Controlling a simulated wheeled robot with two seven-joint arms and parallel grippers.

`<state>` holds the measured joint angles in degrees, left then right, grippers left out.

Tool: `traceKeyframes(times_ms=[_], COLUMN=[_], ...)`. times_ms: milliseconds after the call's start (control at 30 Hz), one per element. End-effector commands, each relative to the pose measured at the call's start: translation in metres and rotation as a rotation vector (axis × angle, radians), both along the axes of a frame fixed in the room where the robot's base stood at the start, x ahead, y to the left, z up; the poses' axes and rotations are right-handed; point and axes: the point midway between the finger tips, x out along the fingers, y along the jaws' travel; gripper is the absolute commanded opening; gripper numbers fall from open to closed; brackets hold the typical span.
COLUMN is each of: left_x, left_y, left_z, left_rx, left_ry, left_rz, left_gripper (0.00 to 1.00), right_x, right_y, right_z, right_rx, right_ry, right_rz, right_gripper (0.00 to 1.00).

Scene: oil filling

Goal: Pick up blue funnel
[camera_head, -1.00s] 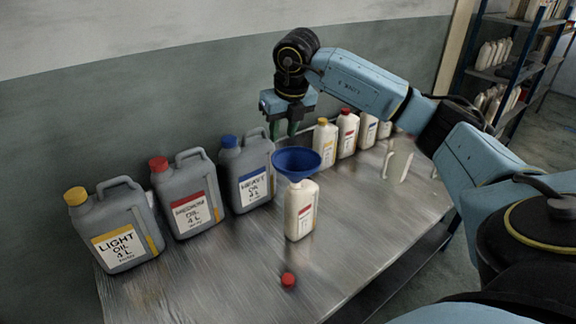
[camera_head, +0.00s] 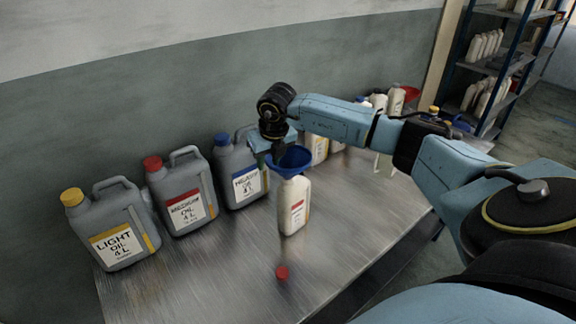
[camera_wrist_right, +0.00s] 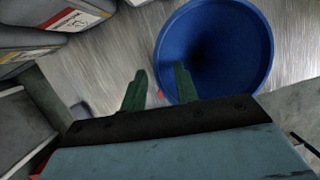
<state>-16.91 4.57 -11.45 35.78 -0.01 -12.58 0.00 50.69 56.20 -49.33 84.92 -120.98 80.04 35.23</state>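The blue funnel (camera_head: 290,162) sits upright in the mouth of a white bottle (camera_head: 294,208) with a red label. My right gripper (camera_head: 270,154) is at the funnel's back-left rim; its fingertips are partly hidden there. In the right wrist view, the green fingers (camera_wrist_right: 160,72) are apart, and the funnel (camera_wrist_right: 222,45) fills the upper right. The right-hand finger overlaps the funnel's rim, which shows in the gap between the fingers. I cannot tell whether they touch. My left gripper is not in view.
Grey jugs of light oil (camera_head: 110,225), medium oil (camera_head: 181,193) and heavy oil (camera_head: 240,172) stand along the wall. Several white bottles (camera_head: 319,149) stand behind my right arm. A red cap (camera_head: 282,273) lies on the metal table (camera_head: 235,285), whose front is mostly clear.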

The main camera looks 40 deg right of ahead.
Motion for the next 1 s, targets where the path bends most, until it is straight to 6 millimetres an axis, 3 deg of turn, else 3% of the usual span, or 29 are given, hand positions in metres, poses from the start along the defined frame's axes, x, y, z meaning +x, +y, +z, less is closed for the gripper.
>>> traceKeyframes(times_ms=[100,333,800,1000], left_x=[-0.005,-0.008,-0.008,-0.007], left_y=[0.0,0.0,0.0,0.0], left_z=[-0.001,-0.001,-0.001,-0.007], left_rx=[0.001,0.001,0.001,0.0], left_ry=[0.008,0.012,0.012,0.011], left_rz=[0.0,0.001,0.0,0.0], left_gripper=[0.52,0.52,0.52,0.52], right_x=[0.0,0.0,0.0,0.0], right_y=[0.0,0.0,0.001,0.0], right_z=[0.0,0.0,0.001,0.028], right_rx=[0.0,0.0,0.001,0.001], right_ry=[0.0,0.0,0.001,-0.003], right_rz=[0.0,0.0,0.0,0.001], right_gripper=[0.31,0.0,0.0,0.0])
